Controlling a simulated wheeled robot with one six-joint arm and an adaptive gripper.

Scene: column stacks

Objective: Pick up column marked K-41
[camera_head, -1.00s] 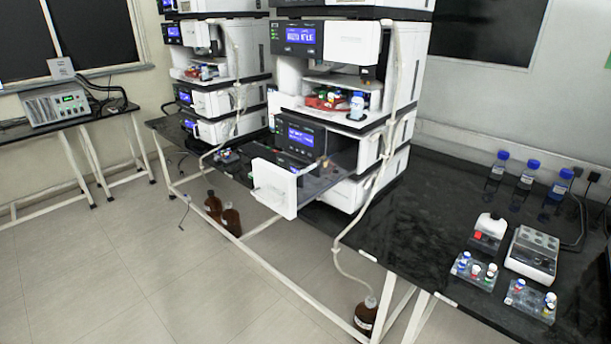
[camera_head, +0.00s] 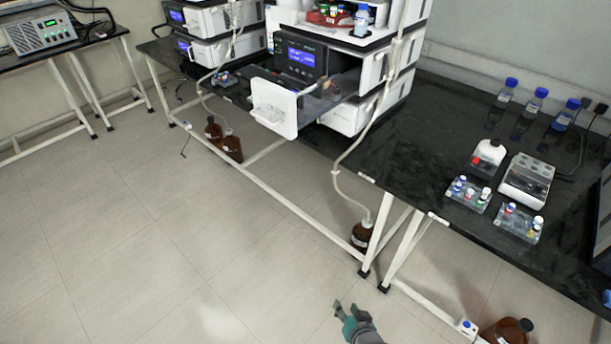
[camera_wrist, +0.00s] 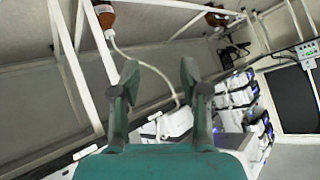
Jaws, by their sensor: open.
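No label reading K-41 can be made out in any view, so I cannot tell which item is that column. An open drawer (camera_head: 273,108) with a white front sticks out of the near instrument stack (camera_head: 372,75). A small tan fitting (camera_head: 324,84) shows in the drawer; the rest of its contents is too small to tell. My gripper (camera_head: 346,308) is at the bottom of the head view, in front of the bench and well apart from the drawer. In the wrist view my gripper (camera_wrist: 158,72) has its green fingers spread with nothing between them.
The black bench (camera_head: 420,140) holds blue-capped bottles (camera_head: 533,103), a grey block (camera_head: 528,180) and vial racks (camera_head: 468,192). A tube hangs to a brown bottle (camera_head: 362,236) by the bench legs. Another brown bottle (camera_head: 508,331) stands lower right. The floor (camera_head: 180,260) in front is clear.

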